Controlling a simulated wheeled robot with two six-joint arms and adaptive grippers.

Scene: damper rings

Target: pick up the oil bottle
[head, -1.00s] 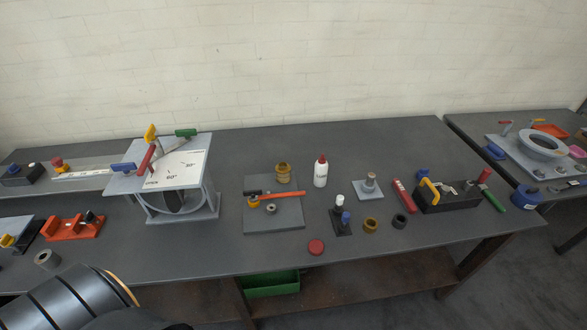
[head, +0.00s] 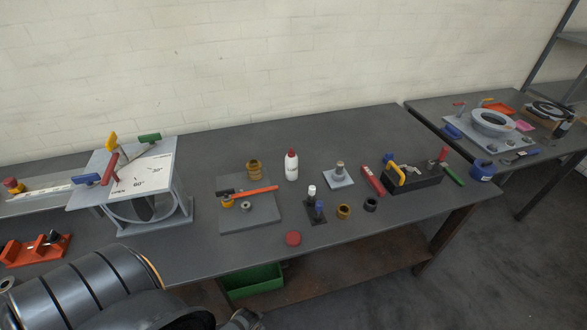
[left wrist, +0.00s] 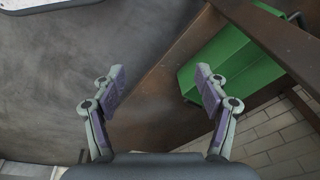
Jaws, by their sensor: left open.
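A white bottle with a red cap (head: 291,166), which looks like the oil bottle, stands upright on the dark table near its back half. My left arm comes in at the lower left of the head view, with part of its gripper (head: 242,320) at the bottom edge. My right gripper is not in view.
A grey plate (head: 262,216) with an orange-handled tool lies left of the bottle, beside a brass fitting (head: 254,170). A red puck (head: 293,238) lies near the front edge. A dark stand with small bottles (head: 316,209) is nearer the front. A green bin (left wrist: 225,62) sits below the table.

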